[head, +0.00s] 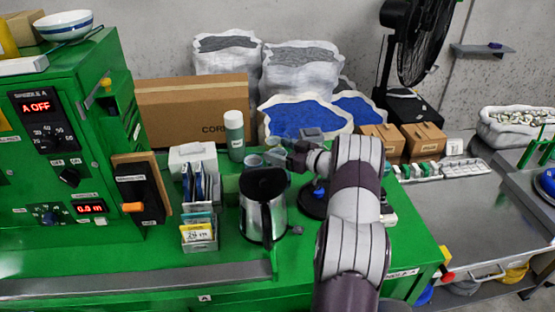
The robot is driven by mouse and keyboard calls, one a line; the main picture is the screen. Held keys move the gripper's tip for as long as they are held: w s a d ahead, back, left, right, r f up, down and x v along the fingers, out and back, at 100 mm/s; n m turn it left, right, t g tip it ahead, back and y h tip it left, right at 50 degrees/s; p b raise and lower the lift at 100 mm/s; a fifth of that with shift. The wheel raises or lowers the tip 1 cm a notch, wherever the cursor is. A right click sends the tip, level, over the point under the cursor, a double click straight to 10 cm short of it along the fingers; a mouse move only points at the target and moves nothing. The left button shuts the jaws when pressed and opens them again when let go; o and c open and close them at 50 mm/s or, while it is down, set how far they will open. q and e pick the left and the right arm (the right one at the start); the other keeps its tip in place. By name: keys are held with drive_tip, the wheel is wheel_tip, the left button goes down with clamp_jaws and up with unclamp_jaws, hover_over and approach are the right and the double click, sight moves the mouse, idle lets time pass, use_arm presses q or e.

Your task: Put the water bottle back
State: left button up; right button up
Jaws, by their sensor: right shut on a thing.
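A green bottle with a white cap (234,136) stands upright at the back of the green worktop, in front of the cardboard box. My right gripper (278,157) is to the right of this bottle and apart from it, behind the kettle. It is shut on a small translucent teal vessel (275,160), mostly hidden by the gripper and kettle; I cannot tell whether it is a bottle or a cup. My left gripper is not in view.
A steel kettle (264,207) with a black lid stands close in front of my right gripper. A packet holder (200,232) and a white box (193,158) are left of it. Another teal cup (252,161) stands beside the bottle. Sacks (300,75) and a cardboard box (193,108) line the back.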

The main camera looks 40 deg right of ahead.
drive_tip(key=shift+w+a+f, duration=0.1)
drive_tip(key=shift+w+f, duration=0.15)
drive_tip(key=shift+w, duration=0.1)
wheel_tip(320, 180, down, 4)
drive_tip(key=shift+s+r+p, duration=0.15)
drive_tip(key=shift+r+p, duration=0.05)
drive_tip(key=shift+p, duration=0.65)
drive_tip(key=shift+f, duration=0.15)
drive_tip(key=shift+f+b, duration=0.15)
drive_tip(key=shift+b, duration=0.2)
drive_tip(key=o, duration=1.6)
drive_tip(key=shift+r+p, duration=0.3)
drive_tip(key=shift+p, duration=0.05)
drive_tip(key=shift+b+v, duration=1.7)
drive_tip(key=shift+v, duration=4.25)
drive_tip(key=shift+f, duration=0.15)
